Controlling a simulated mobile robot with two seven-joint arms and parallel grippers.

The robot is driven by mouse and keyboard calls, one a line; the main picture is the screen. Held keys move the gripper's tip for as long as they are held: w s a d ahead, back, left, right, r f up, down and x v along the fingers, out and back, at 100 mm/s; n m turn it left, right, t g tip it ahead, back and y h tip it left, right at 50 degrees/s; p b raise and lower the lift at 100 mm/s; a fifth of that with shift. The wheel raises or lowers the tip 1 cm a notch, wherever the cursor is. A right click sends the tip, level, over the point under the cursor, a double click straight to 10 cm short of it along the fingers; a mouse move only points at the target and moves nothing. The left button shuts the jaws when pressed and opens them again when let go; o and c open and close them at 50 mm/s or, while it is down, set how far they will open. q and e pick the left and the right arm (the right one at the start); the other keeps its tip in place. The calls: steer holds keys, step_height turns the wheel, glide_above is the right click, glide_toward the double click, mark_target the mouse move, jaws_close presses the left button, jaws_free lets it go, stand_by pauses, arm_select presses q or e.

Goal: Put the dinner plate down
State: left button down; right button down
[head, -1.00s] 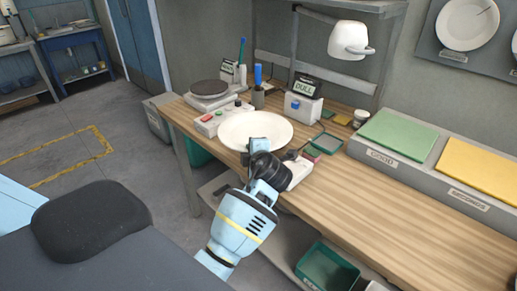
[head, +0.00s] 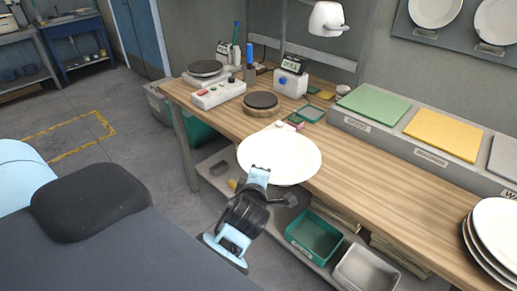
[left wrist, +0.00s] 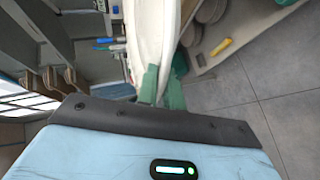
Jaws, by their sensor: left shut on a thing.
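The white dinner plate (head: 280,153) is in my left gripper, held at its near rim. It is in the air over the front edge of the wooden bench (head: 356,170). My left gripper (head: 258,177) is shut on that rim. In the left wrist view the plate (left wrist: 150,40) shows nearly edge-on between the green fingers (left wrist: 149,87). A dark round disc (head: 261,101) on a wooden base stands bare on the bench behind the plate. My right gripper is not in view.
A green mat (head: 373,103), a yellow mat (head: 442,134) and a grey mat lie on the raised rear ledge. A stack of plates (head: 495,228) stands at the right. Bins (head: 313,235) sit below. The bench between plate and stack is clear.

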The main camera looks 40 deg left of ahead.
arm_select(q)
steer(key=s+d+m+t+h, duration=0.1)
steer(key=s+d+m+h, duration=0.4)
steer(key=s+d, duration=0.4)
steer(key=shift+s+f+t+h, duration=0.4)
steer(key=shift+s+h, duration=0.15)
steer(key=shift+h, duration=0.05)
steer(key=shift+d, duration=0.2)
